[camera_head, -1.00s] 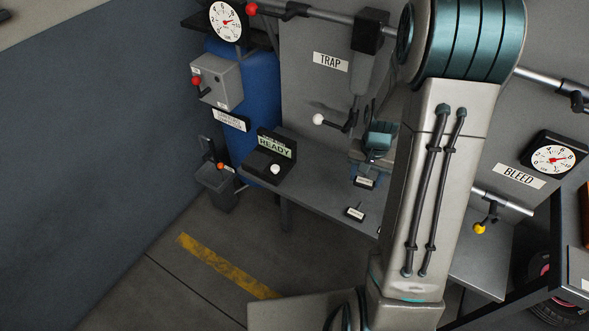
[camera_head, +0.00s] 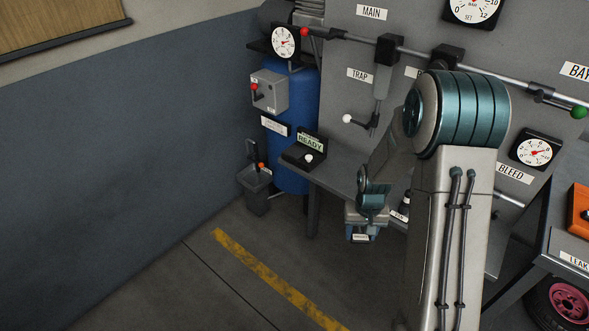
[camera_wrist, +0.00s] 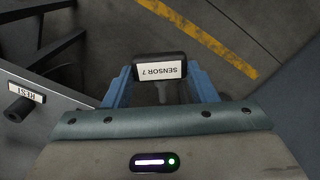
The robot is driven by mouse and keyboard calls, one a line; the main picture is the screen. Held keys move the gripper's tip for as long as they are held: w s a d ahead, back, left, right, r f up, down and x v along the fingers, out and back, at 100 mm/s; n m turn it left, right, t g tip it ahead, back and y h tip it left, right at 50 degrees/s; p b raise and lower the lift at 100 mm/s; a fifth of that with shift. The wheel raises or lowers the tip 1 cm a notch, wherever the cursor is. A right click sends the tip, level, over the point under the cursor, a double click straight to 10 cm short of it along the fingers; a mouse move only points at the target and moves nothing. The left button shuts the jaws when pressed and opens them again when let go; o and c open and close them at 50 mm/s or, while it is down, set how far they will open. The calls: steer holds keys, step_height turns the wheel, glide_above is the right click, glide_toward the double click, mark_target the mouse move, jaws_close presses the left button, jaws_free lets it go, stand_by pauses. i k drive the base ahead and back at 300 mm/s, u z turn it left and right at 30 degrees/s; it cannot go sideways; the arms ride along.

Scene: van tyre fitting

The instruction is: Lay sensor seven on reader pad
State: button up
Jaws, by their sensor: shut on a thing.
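My gripper (camera_head: 362,228) is shut on sensor seven, a small black block with a white label (camera_head: 360,237). In the wrist view, sensor seven (camera_wrist: 160,68) sits between the two blue fingers and its label reads SENSOR 7, upside down. The gripper holds it over the floor, off the front edge of the bench. A black device (camera_head: 296,159) with a lit READY display stands on the left end of the bench, with a white round knob or spot on it. It appears to be the reader pad. It lies up and left of the gripper, apart from it.
The grey bench (camera_head: 336,176) runs behind my arm, which hides part of it. A black post with a label (camera_head: 404,207) stands on it; the wrist view shows a REST label (camera_wrist: 26,90). A white-knobbed TRAP lever (camera_head: 358,121) hangs above. The floor at left is clear.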

mark_target(296, 151)
steer(key=k, duration=0.65)
steer(key=u, duration=0.8)
steer(key=i, duration=1.7)
steer(key=z, duration=0.6)
